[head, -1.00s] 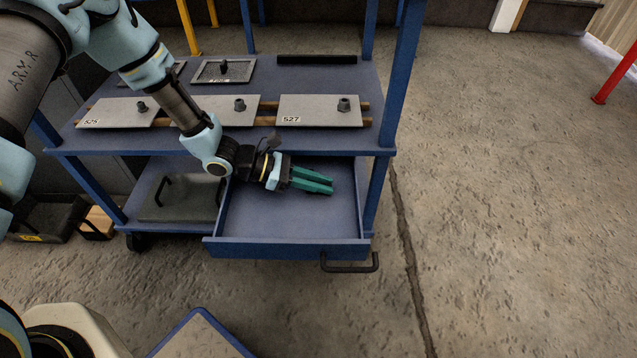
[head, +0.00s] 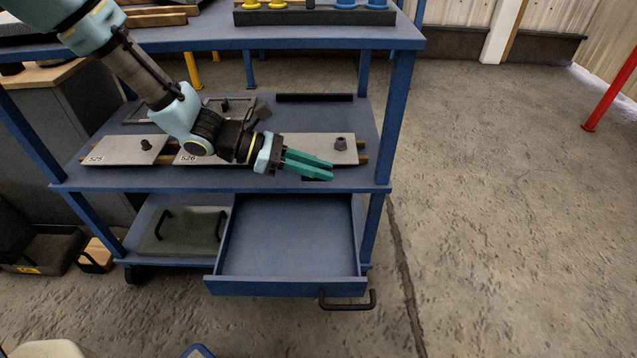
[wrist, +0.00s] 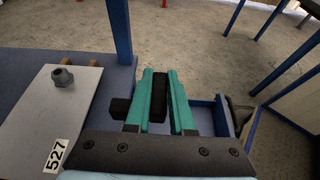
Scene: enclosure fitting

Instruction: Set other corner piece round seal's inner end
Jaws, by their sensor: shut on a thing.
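My gripper (head: 328,167), with teal fingers, is above the front right of the cart's middle shelf. In the wrist view its fingers (wrist: 160,76) are shut on a black piece (wrist: 159,98), likely the corner piece. A black block (wrist: 120,108) sticks out to the left of the fingers and looks like part of it. In the head view a bit of black (head: 318,179) shows under the fingers. I cannot pick out the seal for sure; a long black strip (head: 314,97) lies at the back of the middle shelf.
Grey plates with black knobs lie on wooden strips: one marked 525 (head: 120,150), and one marked 527 in the wrist view (wrist: 52,120). The open drawer (head: 292,288) below is empty. A lidded dark box (head: 185,235) sits left of it. Blue cart posts (head: 392,110) flank the shelf.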

